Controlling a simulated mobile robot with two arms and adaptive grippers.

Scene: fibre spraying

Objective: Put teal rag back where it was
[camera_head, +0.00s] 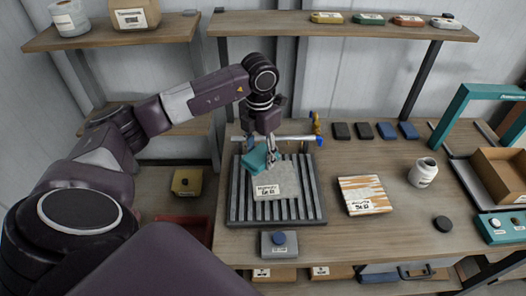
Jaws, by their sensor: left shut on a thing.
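The teal rag (256,161) is at the upper left part of a light grey labelled panel (277,183), which lies on a dark slatted rack (307,210) on the workbench. My left gripper (271,160) points down over the panel and is shut on the teal rag at its right side. The rag is at or just above the panel's surface; I cannot tell if it touches. The fingertips partly cover it. My right gripper is not in view.
Several small coloured pads (368,19) sit on the upper shelf (300,27). Dark and blue blocks (364,131) line the bench's back. A grey button box (279,244) is in front.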

